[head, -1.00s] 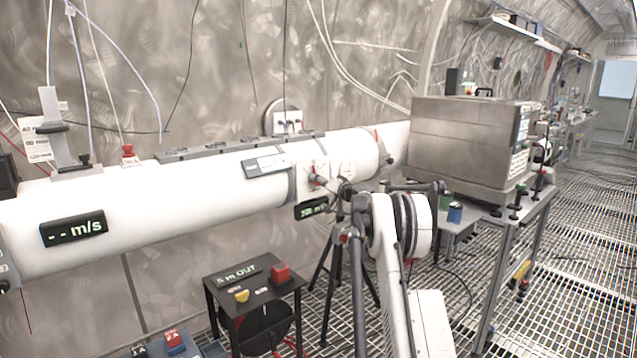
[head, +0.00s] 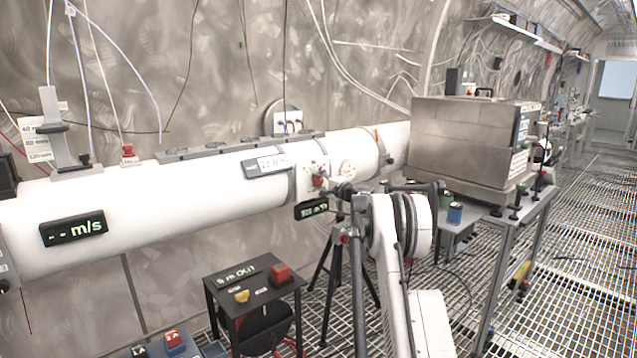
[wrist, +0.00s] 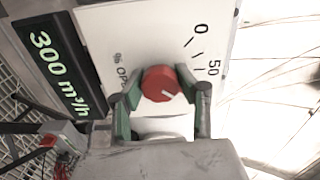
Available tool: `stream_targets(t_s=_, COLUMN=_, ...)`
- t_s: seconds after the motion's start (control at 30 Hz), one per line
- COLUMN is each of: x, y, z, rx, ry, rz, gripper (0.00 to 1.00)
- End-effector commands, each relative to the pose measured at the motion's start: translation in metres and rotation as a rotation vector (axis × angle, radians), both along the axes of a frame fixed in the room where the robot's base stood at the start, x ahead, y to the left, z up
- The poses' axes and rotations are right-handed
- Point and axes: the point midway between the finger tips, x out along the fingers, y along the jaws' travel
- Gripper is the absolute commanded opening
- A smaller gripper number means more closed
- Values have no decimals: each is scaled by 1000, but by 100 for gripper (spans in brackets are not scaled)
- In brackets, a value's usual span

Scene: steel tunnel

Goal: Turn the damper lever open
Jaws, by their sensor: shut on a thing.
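The damper lever (wrist: 158,80) shows as a red rounded handle with a short pale line, on a white plate (wrist: 115,35). The plate is printed "% OPEN", with 0 and 50 beside scale marks. My gripper (wrist: 161,88) has its two green-padded fingers on either side of the red lever and is shut on it. In the head view the lever (head: 318,181) is a small red spot on the white duct (head: 200,195), with my gripper (head: 324,184) at it. The lever's base is partly hidden in the wrist view.
A display (wrist: 55,65) beside the plate reads 300 m³/h. A black tripod (head: 328,255) stands below my wrist. A small black table (head: 250,285) with a red button is in front of the duct. A steel box (head: 465,140) sits on a bench to the right.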

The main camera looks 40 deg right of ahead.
Motion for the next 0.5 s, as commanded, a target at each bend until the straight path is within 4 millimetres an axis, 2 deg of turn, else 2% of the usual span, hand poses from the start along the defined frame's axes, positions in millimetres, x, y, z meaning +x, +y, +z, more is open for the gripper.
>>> stream_targets(t_s=0.5, x=0, y=0, z=0, rx=87, ry=1, rz=0, gripper=5)
